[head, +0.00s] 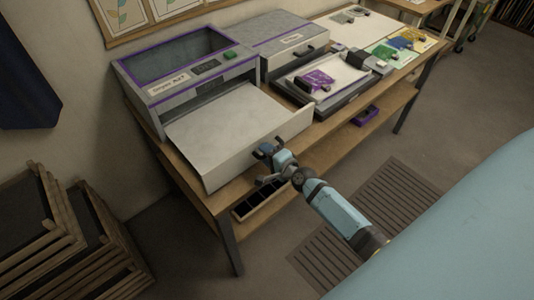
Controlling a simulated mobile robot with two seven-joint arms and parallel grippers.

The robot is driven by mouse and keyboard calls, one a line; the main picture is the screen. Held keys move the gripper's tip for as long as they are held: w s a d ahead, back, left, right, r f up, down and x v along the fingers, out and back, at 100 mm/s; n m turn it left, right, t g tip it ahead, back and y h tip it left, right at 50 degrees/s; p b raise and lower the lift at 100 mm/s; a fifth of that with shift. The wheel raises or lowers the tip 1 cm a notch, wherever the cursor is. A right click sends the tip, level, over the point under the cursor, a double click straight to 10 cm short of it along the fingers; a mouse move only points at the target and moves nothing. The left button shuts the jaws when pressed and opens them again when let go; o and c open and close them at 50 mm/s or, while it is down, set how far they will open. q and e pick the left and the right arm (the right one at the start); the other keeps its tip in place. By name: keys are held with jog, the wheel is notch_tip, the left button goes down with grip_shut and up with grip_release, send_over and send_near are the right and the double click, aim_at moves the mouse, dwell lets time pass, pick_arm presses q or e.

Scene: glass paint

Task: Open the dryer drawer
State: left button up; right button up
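The dryer (190,68) is a grey box with purple trim and a dark window, at the left end of the wooden table. Its drawer (225,125) is pulled out toward me, showing a wide, pale, empty top. My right gripper (264,165) is at the middle of the drawer's front panel, seemingly at its handle. The handle is mostly hidden by the gripper, and whether the fingers are closed on it is unclear. My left gripper is not in view.
A second grey box (282,34) with a dark handle stands right of the dryer. A tray with a purple item (316,80) and colored sheets (408,41) lie farther right. Wooden crates (60,235) stand at lower left. A dark tray (262,200) sits on the lower shelf.

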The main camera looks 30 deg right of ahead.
jog(key=b+v, duration=0.1)
jog(key=v, duration=1.3)
jog(key=shift+w, duration=0.1)
jog(key=s+a+f+n+g+p, duration=0.1)
jog(key=s+a+f+n+g, duration=0.1)
jog(key=s+a+n, duration=0.3)
jog(key=s+a+f+n+g+y+p, duration=0.1)
jog(key=s+a+n, duration=0.4)
jog(key=a+n, duration=0.5)
jog(key=f+n+g+p, duration=0.1)
jog(key=n, duration=0.3)
jog(key=shift+s+a+n+p, duration=0.15)
jog(key=shift+s+n+p, duration=0.15)
jog(key=shift+s, duration=0.05)
